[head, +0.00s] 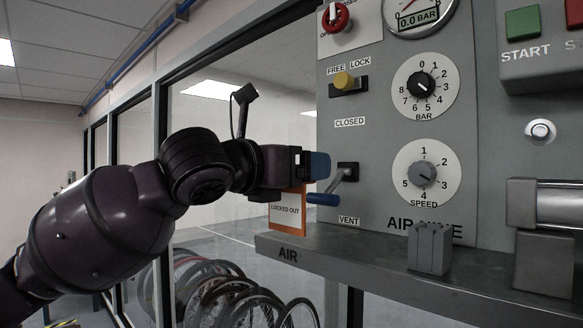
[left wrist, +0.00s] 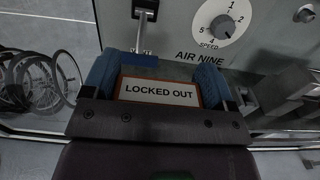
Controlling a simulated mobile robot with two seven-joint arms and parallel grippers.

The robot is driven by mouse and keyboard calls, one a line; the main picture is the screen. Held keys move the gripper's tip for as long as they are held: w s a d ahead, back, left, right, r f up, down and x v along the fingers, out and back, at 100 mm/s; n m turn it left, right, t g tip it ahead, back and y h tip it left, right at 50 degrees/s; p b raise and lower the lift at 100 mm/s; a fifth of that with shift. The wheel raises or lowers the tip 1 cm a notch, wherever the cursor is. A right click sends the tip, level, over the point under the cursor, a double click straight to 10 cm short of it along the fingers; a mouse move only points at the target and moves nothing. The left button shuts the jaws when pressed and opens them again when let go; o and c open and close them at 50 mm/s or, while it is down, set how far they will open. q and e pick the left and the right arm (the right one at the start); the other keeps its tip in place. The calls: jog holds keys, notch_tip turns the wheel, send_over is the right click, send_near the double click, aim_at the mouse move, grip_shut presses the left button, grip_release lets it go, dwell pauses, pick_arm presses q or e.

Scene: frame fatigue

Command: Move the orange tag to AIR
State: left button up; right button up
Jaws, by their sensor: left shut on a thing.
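The orange tag (head: 287,218) has an orange border and a white face reading LOCKED OUT. My left gripper (head: 318,166) is shut on it, and it hangs below the fingers. In the left wrist view the tag (left wrist: 158,92) sits between the two blue finger pads of my left gripper (left wrist: 156,78). My right gripper is not in view.
The grey panel (head: 375,215) carries a FREE/LOCK switch (head: 344,82), a BAR dial (head: 421,86) and a SPEED dial (head: 422,175). A grey block (head: 429,249) stands on the ledge (head: 370,265) at right. Bicycle wheels (head: 235,300) stand behind glass at lower left.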

aim_at(284, 229)
pick_arm(q)
jog(key=shift+s, duration=0.1)
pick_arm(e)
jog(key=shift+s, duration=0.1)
pick_arm(q)
jog(key=shift+f+b, duration=1.4)
jog(key=shift+f, duration=1.55)
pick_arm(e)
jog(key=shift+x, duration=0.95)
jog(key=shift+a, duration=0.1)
pick_arm(q)
jog(key=shift+f, duration=1.6)
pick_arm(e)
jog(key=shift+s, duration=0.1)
pick_arm(q)
jog(key=o, duration=0.7)
jog(key=shift+f, duration=0.1)
jog(key=shift+a, duration=0.15)
